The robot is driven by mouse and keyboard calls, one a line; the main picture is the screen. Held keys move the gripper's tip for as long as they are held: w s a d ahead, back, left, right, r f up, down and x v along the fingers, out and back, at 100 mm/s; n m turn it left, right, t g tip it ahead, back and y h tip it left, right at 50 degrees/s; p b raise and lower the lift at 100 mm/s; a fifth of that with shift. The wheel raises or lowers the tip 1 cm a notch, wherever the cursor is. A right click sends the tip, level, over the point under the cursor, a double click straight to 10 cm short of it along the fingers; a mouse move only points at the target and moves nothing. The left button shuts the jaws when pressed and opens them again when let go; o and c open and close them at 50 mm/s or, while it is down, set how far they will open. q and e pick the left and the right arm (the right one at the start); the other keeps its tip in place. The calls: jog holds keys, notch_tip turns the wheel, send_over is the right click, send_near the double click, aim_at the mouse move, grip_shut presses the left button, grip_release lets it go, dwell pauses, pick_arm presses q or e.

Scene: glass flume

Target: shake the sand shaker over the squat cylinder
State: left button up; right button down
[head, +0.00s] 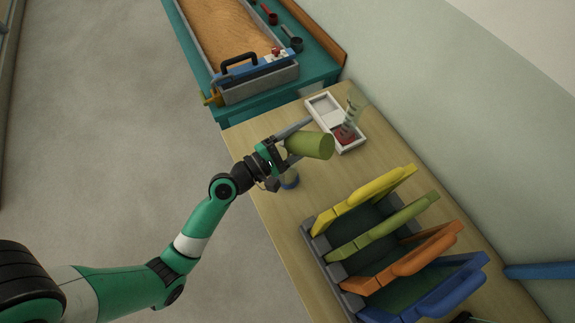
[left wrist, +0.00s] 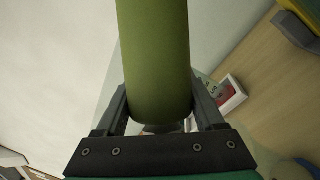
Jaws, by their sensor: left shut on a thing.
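My left gripper (head: 283,152) is shut on an olive-green cylinder, which I take for the sand shaker (head: 312,145). The shaker is held tilted well over, nearly on its side, above the wooden table. In the left wrist view the shaker (left wrist: 155,60) stands between the two fingers (left wrist: 160,108) and hides much of what is behind it. My right gripper is not in view.
A white tray (head: 322,104) with a clear upright vessel (head: 354,108) and a red item (head: 345,134) lies behind the shaker. A rack holds yellow (head: 365,193), green, orange and blue panels at the right. The sand-filled flume (head: 222,38) stands beyond the table (head: 245,136).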

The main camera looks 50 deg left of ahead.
pick_arm(q)
jog(key=shift+w+a+r, duration=0.1)
notch_tip(320, 180, up, 3)
notch_tip(320, 180, down, 3)
jog(key=shift+f, duration=0.1)
dwell(0.4)
